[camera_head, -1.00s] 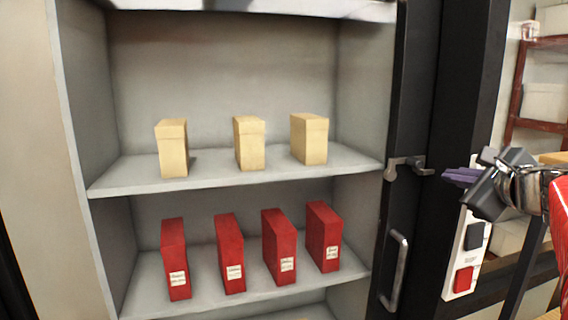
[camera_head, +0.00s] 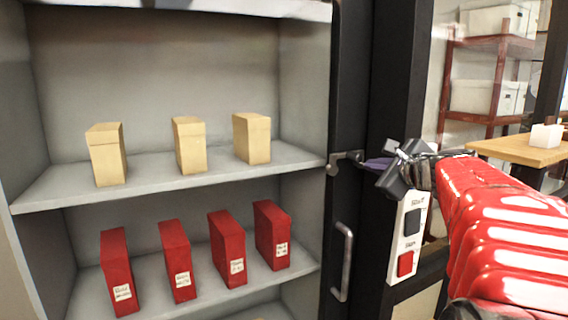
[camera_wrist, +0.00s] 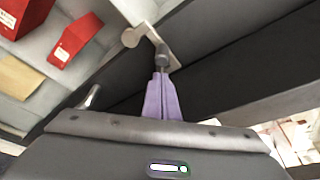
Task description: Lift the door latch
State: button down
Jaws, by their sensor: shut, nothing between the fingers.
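The door latch (camera_head: 345,158) is a grey metal piece with a short lever on the dark door frame, right of the shelves. My gripper (camera_head: 374,164) has purple fingers, which are shut and empty, and their tips are at the right end of the latch lever. In the wrist view the latch (camera_wrist: 150,40) is at the top middle, and the shut fingers of my gripper (camera_wrist: 162,78) point at its dark knob. The fingertips look very close to the knob or touching it; I cannot tell which.
A vertical door handle (camera_head: 343,262) is below the latch. A white panel (camera_head: 408,232) with a black and a red button is beneath my gripper. Cream boxes (camera_head: 190,146) and red boxes (camera_head: 227,249) stand on the shelves. A wooden table (camera_head: 520,150) is at the right.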

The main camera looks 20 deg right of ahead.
jog(key=shift+x, duration=1.45)
jog(key=shift+w+a, duration=0.15)
